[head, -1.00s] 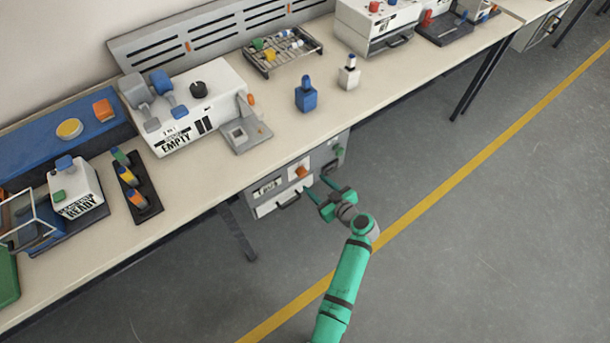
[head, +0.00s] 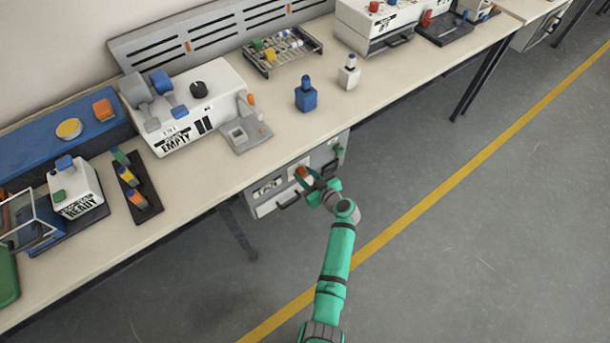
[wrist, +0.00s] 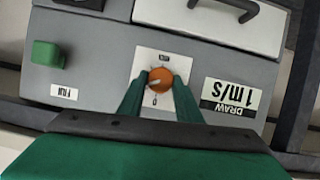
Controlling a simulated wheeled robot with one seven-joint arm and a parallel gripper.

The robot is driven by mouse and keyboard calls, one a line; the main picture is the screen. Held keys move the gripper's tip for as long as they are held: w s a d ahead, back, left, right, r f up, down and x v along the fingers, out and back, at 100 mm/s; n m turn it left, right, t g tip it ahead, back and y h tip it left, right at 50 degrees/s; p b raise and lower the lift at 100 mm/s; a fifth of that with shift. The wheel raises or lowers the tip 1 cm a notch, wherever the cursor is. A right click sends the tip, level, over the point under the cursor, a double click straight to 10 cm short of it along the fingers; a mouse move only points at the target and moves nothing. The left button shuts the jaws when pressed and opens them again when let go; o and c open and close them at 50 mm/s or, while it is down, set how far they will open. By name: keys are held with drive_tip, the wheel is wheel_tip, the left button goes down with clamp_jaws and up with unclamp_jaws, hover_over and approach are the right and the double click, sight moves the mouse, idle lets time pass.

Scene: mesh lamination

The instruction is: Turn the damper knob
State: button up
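The orange round damper knob (wrist: 161,79) sits on a white plate on the front of a grey cabinet (head: 262,196) under the bench. A pale pointer mark shows on the knob. In the head view the knob (head: 300,172) is partly hidden by my gripper (head: 310,178). In the wrist view my gripper (wrist: 160,85) has one green finger on each side of the knob. The fingers are apart, with the knob between their tips; I cannot tell whether they touch it.
A green knob (wrist: 47,54) is on the same panel, with a small label below it. A "DRAW 1 m/s" display (wrist: 229,97) and a drawer with a dark handle (head: 290,202) are beside the knob. The bench top (head: 225,180) overhangs the cabinet. The floor in front is clear.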

drive_tip(key=c, duration=0.4)
drive_tip(key=shift+c, duration=0.2)
drive_tip(key=shift+w+d+m+g+y, duration=0.15)
drive_tip(key=shift+m+g+y, duration=0.2)
drive_tip(key=shift+m+y, duration=0.45)
drive_tip(key=shift+d+m+g+y, duration=0.1)
drive_tip(key=shift+m+g+y, duration=0.3)
drive_tip(key=shift+m, duration=0.7)
drive_tip(key=o, duration=1.1)
drive_tip(key=shift+c, duration=0.2)
